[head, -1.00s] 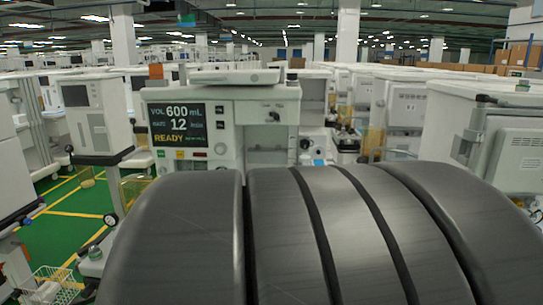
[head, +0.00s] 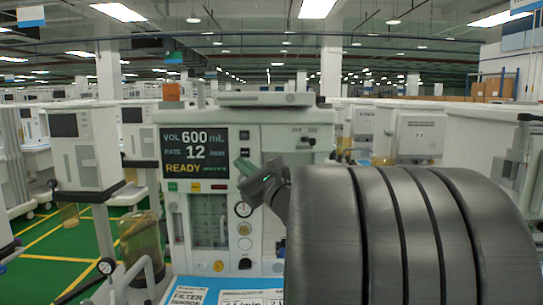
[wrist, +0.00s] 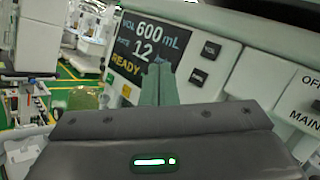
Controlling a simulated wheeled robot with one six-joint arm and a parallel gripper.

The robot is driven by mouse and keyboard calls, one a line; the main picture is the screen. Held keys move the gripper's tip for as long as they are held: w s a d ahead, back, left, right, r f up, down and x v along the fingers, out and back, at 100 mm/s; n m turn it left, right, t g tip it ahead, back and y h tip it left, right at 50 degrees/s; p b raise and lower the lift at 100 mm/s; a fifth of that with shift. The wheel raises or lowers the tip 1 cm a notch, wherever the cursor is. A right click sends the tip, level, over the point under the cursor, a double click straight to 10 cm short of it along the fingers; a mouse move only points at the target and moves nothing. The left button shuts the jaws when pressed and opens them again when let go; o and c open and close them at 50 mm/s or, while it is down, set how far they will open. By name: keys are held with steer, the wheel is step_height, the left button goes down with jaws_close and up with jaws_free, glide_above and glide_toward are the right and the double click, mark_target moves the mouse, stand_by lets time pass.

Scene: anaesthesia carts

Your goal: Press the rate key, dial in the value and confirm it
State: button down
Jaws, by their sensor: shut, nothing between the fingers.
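The machine's dark display (head: 195,152) reads VOL 600 mL, RATE 12 and READY; it also shows in the wrist view (wrist: 150,45). In the wrist view the dark VOL key (wrist: 210,49) and the RATE key (wrist: 198,76) below it sit right of the display.
Gauges and a clear flowmeter window (head: 208,220) fill the machine's lower front. A blue work surface with printed cards (head: 250,297) lies below. Another machine (head: 85,150) stands to the left on the green floor. My arm hides the lower right.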

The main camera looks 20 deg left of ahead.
stand_by(0.3)
steer(key=p, duration=0.2)
glide_toward(240, 151)
steer(key=shift+s+a+x, duration=0.1)
steer(key=shift+s+x, duration=0.05)
steer(key=shift+x, duration=0.7)
steer(key=shift+s+a+x, duration=0.1)
steer(key=shift+s+x, duration=0.1)
steer(key=shift+x, duration=0.65)
steer(key=shift+s+a+x, duration=0.1)
steer(key=shift+s+x, duration=0.05)
steer(key=shift+x, duration=0.7)
steer(key=shift+r, duration=0.15)
steer(key=shift+w+a, duration=0.1)
steer(key=shift+w, duration=0.3)
steer(key=shift+w+a, duration=0.1)
steer(key=shift+w, duration=0.3)
stand_by(0.3)
steer(key=shift+s+b, duration=0.1)
steer(key=shift+b, duration=0.2)
steer(key=shift+s+d+b, duration=0.2)
steer(key=shift+s+b, duration=0.1)
steer(key=shift+s, duration=0.4)
steer(key=shift+s, duration=0.1)
